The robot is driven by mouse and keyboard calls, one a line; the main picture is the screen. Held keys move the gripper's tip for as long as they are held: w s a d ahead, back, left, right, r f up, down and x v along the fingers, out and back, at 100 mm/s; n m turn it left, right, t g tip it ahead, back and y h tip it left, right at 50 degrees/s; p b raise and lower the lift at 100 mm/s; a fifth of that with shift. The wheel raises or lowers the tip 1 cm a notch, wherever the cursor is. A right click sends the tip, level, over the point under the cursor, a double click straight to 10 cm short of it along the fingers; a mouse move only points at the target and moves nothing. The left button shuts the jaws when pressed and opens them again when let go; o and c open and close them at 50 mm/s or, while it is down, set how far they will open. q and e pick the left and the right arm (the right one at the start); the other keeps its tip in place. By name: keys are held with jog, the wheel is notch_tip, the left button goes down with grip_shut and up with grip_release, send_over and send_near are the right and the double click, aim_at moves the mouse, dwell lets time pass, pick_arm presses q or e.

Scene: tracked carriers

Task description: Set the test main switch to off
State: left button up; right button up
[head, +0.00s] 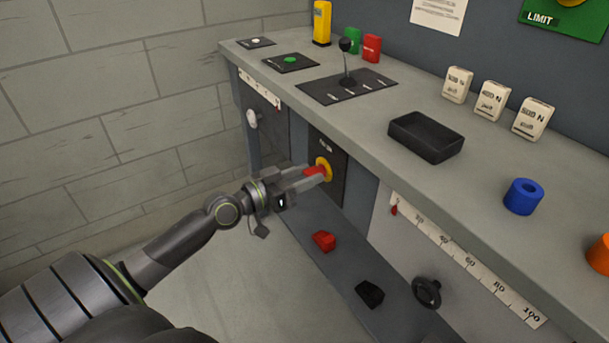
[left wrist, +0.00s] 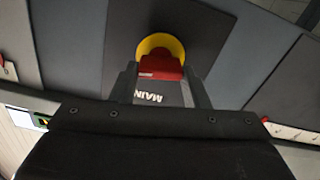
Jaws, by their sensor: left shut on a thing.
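The main switch is a red handle (head: 315,170) on a yellow round base (head: 325,168), mounted on a dark panel (head: 329,148) below the bench top. In the left wrist view the red handle (left wrist: 160,66) lies crosswise in front of the yellow disc (left wrist: 160,43), with the word MAIN on the panel beside it. My left gripper (head: 307,174) is shut on the red handle, one finger on each side. It also shows in the left wrist view (left wrist: 163,80). Part of the handle is hidden by the fingers. My right gripper is not in view.
The bench top (head: 365,115) carries a joystick plate (head: 347,86), a black tray (head: 426,136), several white blocks and a blue ring (head: 523,196). A lower shelf holds a red piece (head: 324,241) and a black piece (head: 369,293). A black knob (head: 427,291) sticks out at right.

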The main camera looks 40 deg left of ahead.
pick_arm(q)
jog(key=n, duration=0.3)
jog(key=shift+n, duration=0.4)
jog(key=shift+a+n+p, duration=0.1)
jog(key=shift+n+p, duration=0.2)
jog(key=shift+n, duration=0.6)
jog(key=n+p, duration=0.1)
jog(key=n, duration=0.3)
jog(key=shift+w, duration=0.1)
jog(key=n+p, duration=0.1)
jog(key=n, duration=0.3)
jog(key=shift+f+n, duration=0.1)
jog(key=shift+n, duration=0.3)
jog(key=shift+a+n, duration=0.1)
jog(key=shift+n, duration=0.4)
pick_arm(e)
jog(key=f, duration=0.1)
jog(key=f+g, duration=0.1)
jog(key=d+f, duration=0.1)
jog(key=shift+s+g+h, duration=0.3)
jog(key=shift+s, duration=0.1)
pick_arm(q)
jog(key=shift+f, duration=0.1)
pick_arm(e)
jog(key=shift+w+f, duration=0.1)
pick_arm(q)
jog(key=o, duration=1)
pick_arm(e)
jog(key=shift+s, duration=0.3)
